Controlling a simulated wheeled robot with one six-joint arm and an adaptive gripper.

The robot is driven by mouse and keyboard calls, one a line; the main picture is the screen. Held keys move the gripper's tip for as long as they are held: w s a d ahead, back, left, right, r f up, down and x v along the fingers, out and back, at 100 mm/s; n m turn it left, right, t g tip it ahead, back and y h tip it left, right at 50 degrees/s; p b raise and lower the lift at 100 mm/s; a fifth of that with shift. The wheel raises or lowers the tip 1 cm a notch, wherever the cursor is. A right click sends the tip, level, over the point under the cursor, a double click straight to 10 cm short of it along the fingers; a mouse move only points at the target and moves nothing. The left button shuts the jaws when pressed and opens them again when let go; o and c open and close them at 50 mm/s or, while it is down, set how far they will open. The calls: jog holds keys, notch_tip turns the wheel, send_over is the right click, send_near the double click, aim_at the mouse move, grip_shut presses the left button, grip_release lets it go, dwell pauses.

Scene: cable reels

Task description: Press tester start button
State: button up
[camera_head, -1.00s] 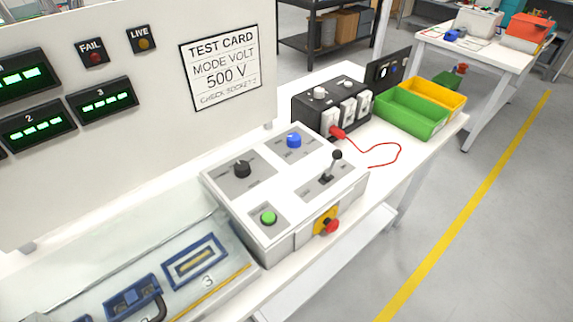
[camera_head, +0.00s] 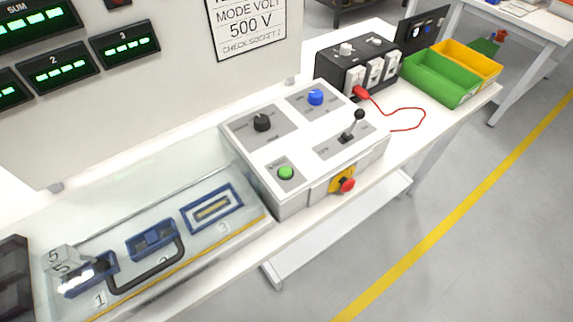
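The tester's white control box (camera_head: 262,155) stands on the bench in the middle of the view. A green push button (camera_head: 286,172), likely the start button, sits on a grey plate at its front left. The box also carries a black knob (camera_head: 262,123), a blue knob (camera_head: 316,97) and a lever with a black ball (camera_head: 358,115). A red mushroom button on a yellow plate (camera_head: 346,184) is on its front face. My gripper is not in view.
A clear-covered tray with blue fixtures (camera_head: 212,207) and a black handle (camera_head: 150,270) lies left of the box. A black socket box (camera_head: 357,66) with a red cable (camera_head: 408,116) and green bin (camera_head: 441,78) stand behind right. Test card (camera_head: 250,25) reads 500 V.

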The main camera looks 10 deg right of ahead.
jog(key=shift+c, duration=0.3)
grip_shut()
